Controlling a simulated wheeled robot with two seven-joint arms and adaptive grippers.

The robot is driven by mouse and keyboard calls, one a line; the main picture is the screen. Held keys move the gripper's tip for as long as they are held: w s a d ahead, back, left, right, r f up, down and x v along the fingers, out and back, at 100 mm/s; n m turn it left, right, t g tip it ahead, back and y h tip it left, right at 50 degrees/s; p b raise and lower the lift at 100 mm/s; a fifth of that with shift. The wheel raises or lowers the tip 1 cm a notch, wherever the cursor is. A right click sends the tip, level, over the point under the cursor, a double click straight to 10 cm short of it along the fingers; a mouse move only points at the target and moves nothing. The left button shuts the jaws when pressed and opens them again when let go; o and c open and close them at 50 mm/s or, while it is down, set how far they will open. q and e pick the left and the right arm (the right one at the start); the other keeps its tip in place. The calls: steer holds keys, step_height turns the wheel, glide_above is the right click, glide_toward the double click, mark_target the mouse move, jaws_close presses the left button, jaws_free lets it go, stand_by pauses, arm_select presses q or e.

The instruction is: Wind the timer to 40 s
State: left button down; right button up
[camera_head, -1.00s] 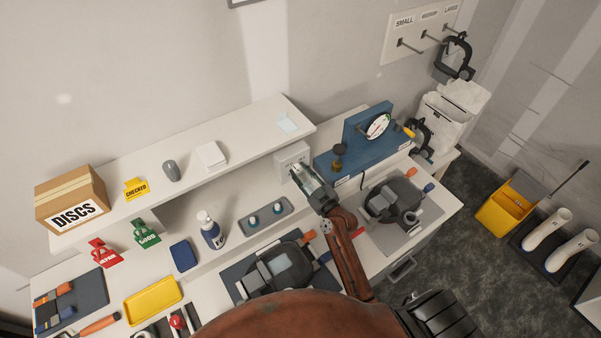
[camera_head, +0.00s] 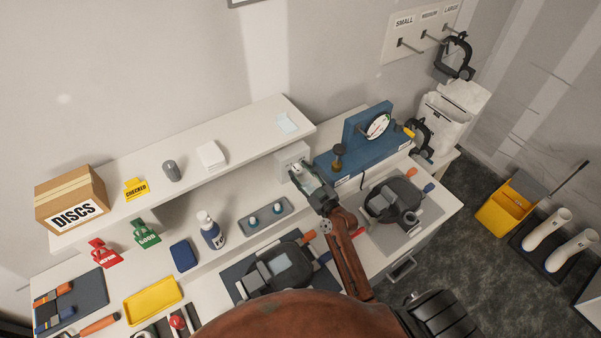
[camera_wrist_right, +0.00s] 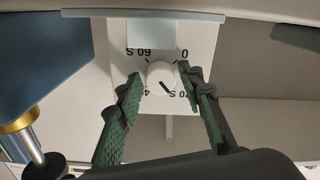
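The timer is a pale box (camera_head: 291,157) under the shelf, partly hidden by my right gripper in the head view. The right wrist view shows its face (camera_wrist_right: 195,48) upside down, with a round white knob (camera_wrist_right: 160,77). Marks for 0, 20 S and 60 S show; a 4 beside the left finger is partly covered. The knob's dark pointer line slants to the lower right in this view, near the 20 S mark. My right gripper (camera_wrist_right: 160,74) is open, with one green-padded finger on each side of the knob and small visible gaps. My left gripper is not in view.
A blue bench fixture (camera_head: 350,155) with a gauge stands right of the timer; a brass-topped post (camera_wrist_right: 18,118) shows close by in the wrist view. The shelf (camera_head: 240,135) overhangs the timer. A grey tray (camera_head: 281,223) with two capped items lies in front.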

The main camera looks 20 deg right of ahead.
steer(key=shift+o, duration=0.7)
steer(key=s+d, duration=0.1)
steer(key=s, duration=1.1)
steer(key=shift+d, duration=0.35)
